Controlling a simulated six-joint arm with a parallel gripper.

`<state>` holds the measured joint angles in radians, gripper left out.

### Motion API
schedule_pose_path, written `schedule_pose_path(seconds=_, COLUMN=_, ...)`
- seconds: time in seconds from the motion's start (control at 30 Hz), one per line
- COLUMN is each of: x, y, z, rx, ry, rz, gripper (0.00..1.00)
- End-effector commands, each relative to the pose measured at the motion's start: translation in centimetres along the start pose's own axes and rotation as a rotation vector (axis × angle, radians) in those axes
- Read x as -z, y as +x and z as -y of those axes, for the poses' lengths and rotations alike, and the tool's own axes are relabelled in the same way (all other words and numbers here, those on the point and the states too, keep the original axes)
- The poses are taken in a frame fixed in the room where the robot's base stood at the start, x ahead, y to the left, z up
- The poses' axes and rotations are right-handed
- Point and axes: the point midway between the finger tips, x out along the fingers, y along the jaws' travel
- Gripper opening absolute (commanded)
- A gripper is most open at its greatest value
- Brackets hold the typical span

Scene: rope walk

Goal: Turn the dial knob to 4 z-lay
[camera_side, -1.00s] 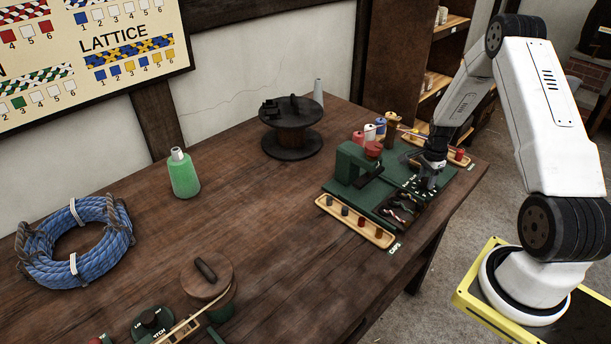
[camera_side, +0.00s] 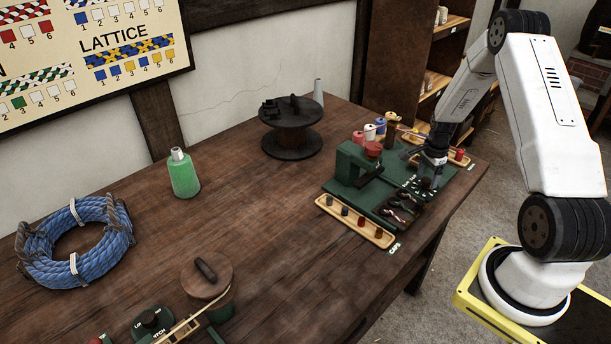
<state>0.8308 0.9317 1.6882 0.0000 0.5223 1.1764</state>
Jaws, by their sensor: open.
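My gripper (camera_side: 428,181) is at the right part of the green machine (camera_side: 350,163) on the workbench, pointing down, with its fingers low over a dark green plate with small white markings (camera_side: 415,184). The jaws are open. The fingers cover part of that plate, and I cannot make out a dial knob or its pointer there. The markings are too small to read. Another dark round knob (camera_side: 149,318) with white lettering around it sits at the bottom left, far from my gripper.
A wooden tray (camera_side: 355,222) with several pegs lies in front of the machine. Several thread spools (camera_side: 381,126) stand behind it.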

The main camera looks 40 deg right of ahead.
Motion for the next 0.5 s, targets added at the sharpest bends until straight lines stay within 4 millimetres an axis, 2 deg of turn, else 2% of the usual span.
schedule_pose_path(seconds=0.5, x=0.0, y=-5.8, z=0.1, rx=0.003, ry=0.0, rz=-0.001, gripper=0.81)
